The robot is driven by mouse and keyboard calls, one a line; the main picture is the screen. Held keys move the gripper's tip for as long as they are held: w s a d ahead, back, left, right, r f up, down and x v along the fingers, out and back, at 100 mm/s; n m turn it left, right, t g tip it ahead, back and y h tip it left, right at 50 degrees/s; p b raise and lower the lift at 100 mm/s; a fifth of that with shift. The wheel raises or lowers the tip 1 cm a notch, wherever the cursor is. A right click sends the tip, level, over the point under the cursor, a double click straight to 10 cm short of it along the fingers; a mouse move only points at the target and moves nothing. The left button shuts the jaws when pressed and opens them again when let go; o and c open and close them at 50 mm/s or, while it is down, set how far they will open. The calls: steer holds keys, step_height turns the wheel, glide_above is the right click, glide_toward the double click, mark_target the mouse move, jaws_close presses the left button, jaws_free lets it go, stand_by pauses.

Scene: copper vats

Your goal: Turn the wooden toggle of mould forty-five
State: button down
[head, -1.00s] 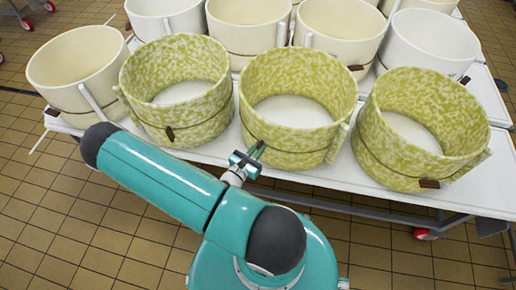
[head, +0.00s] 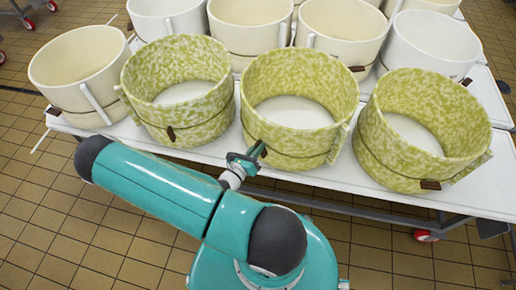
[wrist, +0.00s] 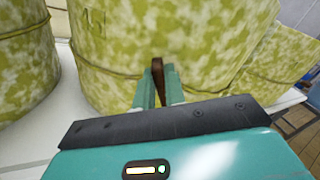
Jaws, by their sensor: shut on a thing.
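The middle mould (head: 300,95) is a round tub mottled yellow-green and cream, with a thin cord around it. It fills the top of the wrist view (wrist: 150,35), with faint, unreadable marks on its wall. Its dark brown wooden toggle (wrist: 158,75) is on the near wall, between my fingers. My gripper (wrist: 160,88) is shut on the toggle, a finger on each side. In the head view my gripper (head: 250,155) is at the mould's lower left front, and a bit of the toggle shows beside the fingers.
Similar green moulds stand close at left (head: 165,100) and right (head: 420,130), each with a brown toggle. Plain cream moulds (head: 75,70) stand to the left and behind. All are on a white table (head: 330,180). Tiled floor (head: 60,220) lies open in front.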

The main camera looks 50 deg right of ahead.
steer(key=n, duration=0.4)
steer(key=f+n, duration=0.1)
steer(key=n, duration=0.3)
steer(key=w+n, duration=0.1)
steer(key=n, duration=0.3)
steer(key=shift+f, duration=0.35)
steer(key=shift+n, duration=0.3)
steer(key=c, duration=1.5)
jaws_free()
steer(key=shift+o, duration=0.2)
steer(key=shift+a, duration=0.15)
steer(key=a, duration=1.3)
steer(key=shift+s+a, duration=0.15)
steer(key=shift+a, duration=0.15)
